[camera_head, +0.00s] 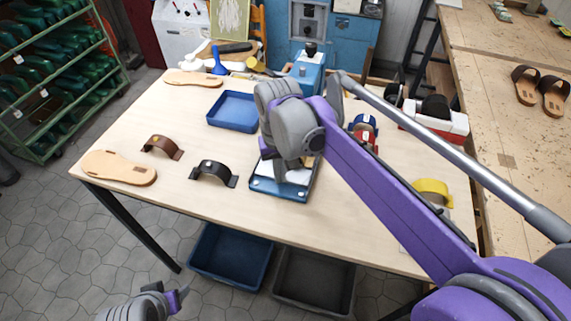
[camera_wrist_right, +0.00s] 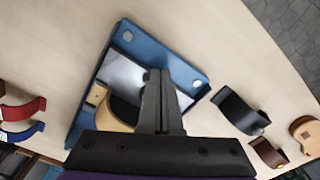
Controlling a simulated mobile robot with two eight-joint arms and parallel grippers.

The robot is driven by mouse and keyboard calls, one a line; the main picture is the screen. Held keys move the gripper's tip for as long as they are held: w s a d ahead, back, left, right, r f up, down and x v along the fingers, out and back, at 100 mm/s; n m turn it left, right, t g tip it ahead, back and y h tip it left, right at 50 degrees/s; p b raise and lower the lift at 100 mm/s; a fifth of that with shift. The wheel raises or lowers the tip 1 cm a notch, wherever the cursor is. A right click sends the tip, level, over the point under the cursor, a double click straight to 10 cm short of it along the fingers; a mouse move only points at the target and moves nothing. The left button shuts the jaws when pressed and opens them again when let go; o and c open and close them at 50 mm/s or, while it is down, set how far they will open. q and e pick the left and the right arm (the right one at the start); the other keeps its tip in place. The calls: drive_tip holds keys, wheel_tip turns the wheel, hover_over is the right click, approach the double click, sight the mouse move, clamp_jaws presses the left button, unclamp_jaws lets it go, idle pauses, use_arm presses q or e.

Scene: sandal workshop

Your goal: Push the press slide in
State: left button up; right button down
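A blue flat frame (camera_head: 262,187) with round pale discs at its corners and a white surface lies near the table's front middle. It looks like the press slide, but the arm hides much of it. The right wrist view shows this blue frame (camera_wrist_right: 183,72) with a tan strap (camera_wrist_right: 122,112) on it. My right gripper (camera_head: 284,190) points down over the frame. Its fingers (camera_wrist_right: 158,75) are together with nothing seen between them; I cannot tell whether they touch the frame. My left gripper (camera_head: 165,300) is low at the bottom left, away from the table, its fingers unclear.
Left of the frame lie a black strap piece (camera_head: 213,173), a brown strap piece (camera_head: 162,147) and a tan sole (camera_head: 120,167). An empty blue tray (camera_head: 233,111) stands behind. A blue machine (camera_head: 308,70) stands at the table's back. Bare tabletop lies in front.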

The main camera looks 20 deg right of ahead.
drive_tip(key=shift+w+d+p, duration=0.3)
drive_tip(key=shift+w+d, duration=0.65)
drive_tip(key=shift+w, duration=0.5)
drive_tip(key=shift+w+d+p, duration=0.25)
drive_tip(key=shift+w+d, duration=0.7)
drive_tip(key=shift+w, duration=0.45)
drive_tip(key=shift+w+d+p, duration=0.3)
drive_tip(key=shift+w+d, duration=0.65)
drive_tip(key=shift+w, duration=0.5)
drive_tip(key=shift+s+r+p, duration=0.15)
drive_tip(key=shift+r+p, duration=0.55)
drive_tip(key=shift+r, duration=0.55)
drive_tip(key=shift+s+a+r+p, duration=0.1)
drive_tip(key=shift+r+p, duration=0.55)
drive_tip(key=shift+r, duration=0.5)
drive_tip(key=shift+a+r+p, duration=0.1)
drive_tip(key=shift+r+p, duration=0.5)
drive_tip(key=shift+r, duration=0.55)
use_arm(q)
wheel_tip(320, 180, up, 7)
drive_tip(key=w, duration=0.2)
drive_tip(key=shift+w, duration=0.2)
use_arm(e)
drive_tip(key=shift+f, duration=0.1)
use_arm(q)
drive_tip(key=shift+s+r, duration=0.1)
use_arm(e)
drive_tip(key=shift+s, duration=0.1)
